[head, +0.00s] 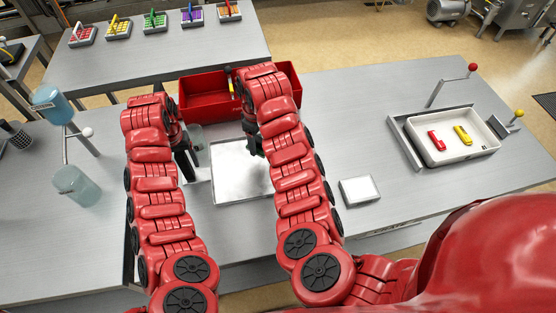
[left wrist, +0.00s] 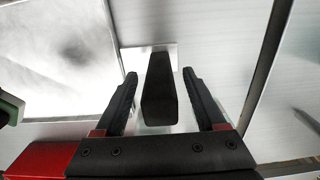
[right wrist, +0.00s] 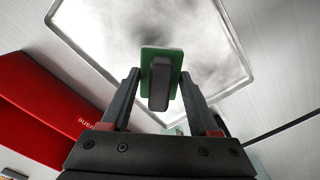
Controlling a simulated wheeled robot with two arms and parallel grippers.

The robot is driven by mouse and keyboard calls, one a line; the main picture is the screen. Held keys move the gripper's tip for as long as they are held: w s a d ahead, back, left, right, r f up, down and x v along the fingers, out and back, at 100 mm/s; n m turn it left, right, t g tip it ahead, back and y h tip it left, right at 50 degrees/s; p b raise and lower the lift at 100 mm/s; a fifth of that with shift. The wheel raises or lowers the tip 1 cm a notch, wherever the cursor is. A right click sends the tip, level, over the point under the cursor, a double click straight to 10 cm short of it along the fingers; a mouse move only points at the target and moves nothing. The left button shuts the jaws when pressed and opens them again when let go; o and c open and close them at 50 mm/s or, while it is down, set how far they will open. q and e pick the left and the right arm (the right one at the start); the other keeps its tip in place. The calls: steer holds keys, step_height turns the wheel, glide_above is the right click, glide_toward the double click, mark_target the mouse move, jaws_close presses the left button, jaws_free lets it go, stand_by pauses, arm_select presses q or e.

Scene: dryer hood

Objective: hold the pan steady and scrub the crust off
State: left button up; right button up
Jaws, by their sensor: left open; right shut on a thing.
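The pan (head: 232,180) is a shallow, square metal tray on the table, with dark smudgy crust (right wrist: 150,25) on its floor in the right wrist view. A black handle (left wrist: 160,95) on a metal plate stands at its side. My left gripper (head: 184,162) is open, with its fingers on either side of this handle and gaps showing in the left wrist view. My right gripper (head: 254,146) is shut on the dark grip of a green scrubber (right wrist: 149,58), over the pan's far right part. Whether the pad touches the pan I cannot tell.
A red open bin (head: 205,104) stands just behind the pan. A small white-topped block (head: 360,190) lies to the right. Farther right is a white tray (head: 455,153) with red and yellow items. Bluish containers (head: 76,186) stand at left. The table right of the pan is mostly clear.

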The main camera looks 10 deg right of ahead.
mark_target(179, 153)
arm_select(q)
steer(key=shift+r, duration=0.1)
step_height(179, 153, up, 6)
steer(key=shift+w+r, duration=0.1)
steer(key=shift+r, duration=0.55)
